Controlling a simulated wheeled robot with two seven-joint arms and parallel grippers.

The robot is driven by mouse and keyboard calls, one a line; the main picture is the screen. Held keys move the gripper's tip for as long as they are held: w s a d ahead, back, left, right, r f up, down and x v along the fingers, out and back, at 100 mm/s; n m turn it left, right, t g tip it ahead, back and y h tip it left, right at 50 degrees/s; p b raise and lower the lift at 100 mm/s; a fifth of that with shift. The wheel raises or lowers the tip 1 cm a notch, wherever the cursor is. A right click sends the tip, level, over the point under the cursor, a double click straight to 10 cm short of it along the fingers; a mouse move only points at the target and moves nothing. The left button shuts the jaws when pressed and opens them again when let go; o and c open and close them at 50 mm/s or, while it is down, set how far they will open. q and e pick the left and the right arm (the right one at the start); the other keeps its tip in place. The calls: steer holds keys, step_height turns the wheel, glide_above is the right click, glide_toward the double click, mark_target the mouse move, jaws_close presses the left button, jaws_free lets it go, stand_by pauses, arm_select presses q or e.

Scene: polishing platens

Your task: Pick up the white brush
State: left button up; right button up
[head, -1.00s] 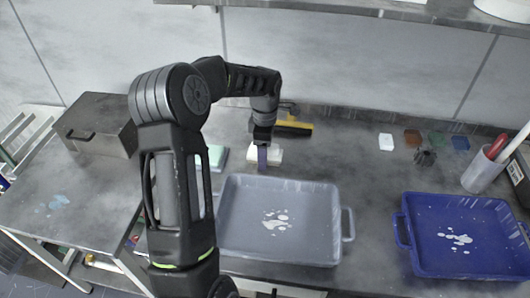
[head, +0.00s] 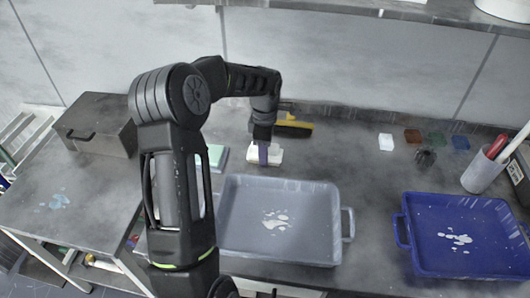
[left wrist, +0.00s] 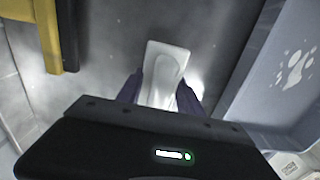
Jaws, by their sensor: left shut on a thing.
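The white brush (head: 264,153) lies on the grey bench behind the grey tray in the head view. It also shows in the left wrist view (left wrist: 165,72), where its pale body runs between my fingers. My left gripper (head: 263,154) reaches down onto it, its purple-grey fingers on either side. In the left wrist view my left gripper (left wrist: 160,95) is shut on the brush. Its lower end is hidden behind the gripper body. I cannot tell if the brush is off the bench. My right gripper is not in view.
A grey tray (head: 230,235) stands just in front of the brush and a blue tray (head: 408,225) at right. A yellow-and-black brush (head: 296,126) lies behind. A cup (head: 482,172) stands far right.

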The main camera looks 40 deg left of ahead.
arm_select(q)
jaws_close()
step_height(320, 180, up, 10)
steer(key=shift+r, duration=0.1)
stand_by(0.4)
stand_by(0.3)
steer(key=o, duration=0.6)
jaws_free()
steer(key=c, duration=0.6)
steer(key=shift+r, duration=0.1)
